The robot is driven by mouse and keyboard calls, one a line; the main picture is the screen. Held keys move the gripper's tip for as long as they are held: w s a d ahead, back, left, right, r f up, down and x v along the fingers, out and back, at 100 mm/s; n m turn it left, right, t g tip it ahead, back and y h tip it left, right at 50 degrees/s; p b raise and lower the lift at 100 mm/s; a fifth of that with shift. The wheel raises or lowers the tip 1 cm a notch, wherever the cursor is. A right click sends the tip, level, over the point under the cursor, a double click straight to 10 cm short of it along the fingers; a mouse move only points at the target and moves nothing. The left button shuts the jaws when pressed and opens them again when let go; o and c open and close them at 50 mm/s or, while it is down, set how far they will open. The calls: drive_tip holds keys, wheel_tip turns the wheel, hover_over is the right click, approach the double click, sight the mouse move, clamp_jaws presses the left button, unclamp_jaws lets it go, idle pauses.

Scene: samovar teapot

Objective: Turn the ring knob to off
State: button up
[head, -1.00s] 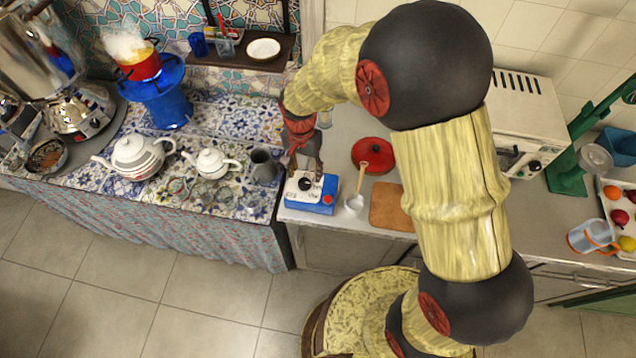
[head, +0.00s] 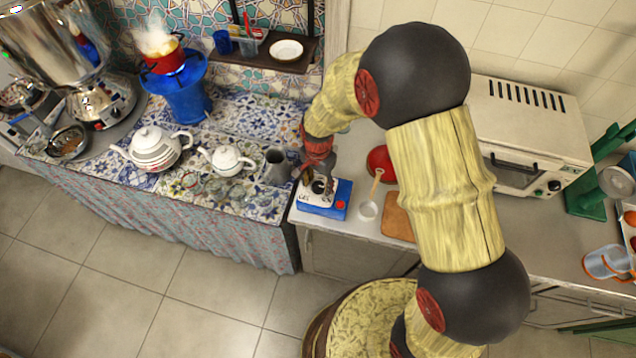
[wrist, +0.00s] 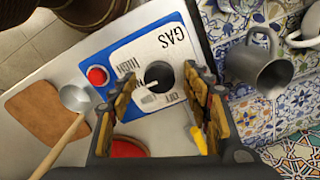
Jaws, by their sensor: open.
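The black round knob (wrist: 158,75) with a white pointer sits on a blue and white control box (wrist: 118,50). The box also shows in the head view (head: 338,207) on the counter. GAS and THERM are printed on it, with another label beside the knob on the gripper's side that looks like OFF. The white pointer extends toward the gripper's side, slightly left, in the wrist view. My gripper (wrist: 160,82) is open, its fingers on either side of the knob; I cannot tell whether they touch it. In the head view my gripper (head: 318,178) is over the box and partly hides the knob.
A grey pitcher (wrist: 260,62) stands close beside the box. A red pot (head: 163,62) steams over a blue burner with a flame. Teapots stand left of the pitcher.

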drive_tip(key=c, duration=0.3)
drive_tip(key=c, duration=0.8)
drive_tip(key=shift+c, duration=0.3)
drive_tip(key=shift+n, duration=0.3)
drive_tip(key=n, duration=0.3)
drive_tip(key=shift+n, duration=0.4)
drive_tip(key=n, duration=0.9)
drive_tip(key=shift+n+p, duration=0.3)
drive_tip(key=shift+n, duration=2)
